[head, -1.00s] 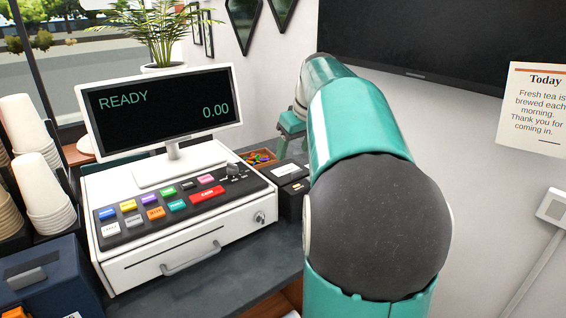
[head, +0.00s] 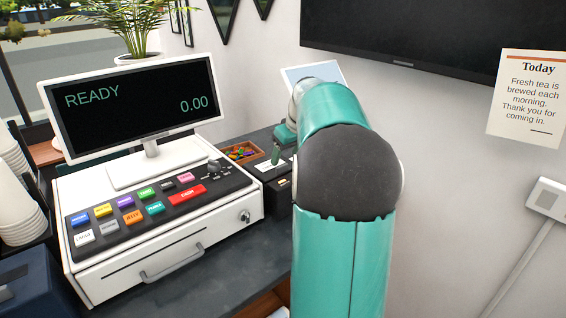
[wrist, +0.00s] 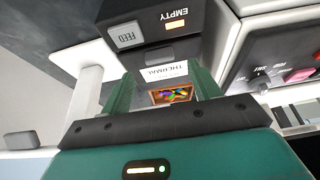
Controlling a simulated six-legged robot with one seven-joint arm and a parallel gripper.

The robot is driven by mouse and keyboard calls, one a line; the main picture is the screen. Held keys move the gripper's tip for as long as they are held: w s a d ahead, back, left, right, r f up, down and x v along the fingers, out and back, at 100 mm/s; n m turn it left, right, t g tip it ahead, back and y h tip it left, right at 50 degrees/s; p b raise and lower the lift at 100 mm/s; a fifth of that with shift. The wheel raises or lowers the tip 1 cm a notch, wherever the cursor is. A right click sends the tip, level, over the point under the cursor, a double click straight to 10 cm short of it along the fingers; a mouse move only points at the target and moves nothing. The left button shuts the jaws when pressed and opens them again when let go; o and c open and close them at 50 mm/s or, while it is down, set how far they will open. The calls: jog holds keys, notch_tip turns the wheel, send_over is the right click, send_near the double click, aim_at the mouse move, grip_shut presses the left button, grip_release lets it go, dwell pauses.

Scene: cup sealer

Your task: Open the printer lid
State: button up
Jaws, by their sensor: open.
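The printer (head: 277,192) is a small black box to the right of the cash register. In the wrist view the printer (wrist: 150,55) appears upside down, with a grey FEED button and a lit orange EMPTY light. Its lid carries a white THERMAL label (wrist: 163,72) and looks shut, though the fingers and gripper body cover part of it. My gripper (wrist: 160,82) is open, its two green fingers on either side of the label. In the head view one green finger of my gripper (head: 275,156) shows over the printer top. I cannot tell whether the fingers touch the lid.
The cash register (head: 160,220) stands close beside the printer on its left. A wooden tray of colourful sweets (head: 242,152) lies behind the printer and also shows in the wrist view (wrist: 173,95). A wall screen (head: 440,40) and a paper notice (head: 527,98) are on the right.

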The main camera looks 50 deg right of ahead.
aim_at(282, 166)
jog(key=shift+x, duration=2.15)
jog(key=shift+w, duration=0.1)
grip_shut()
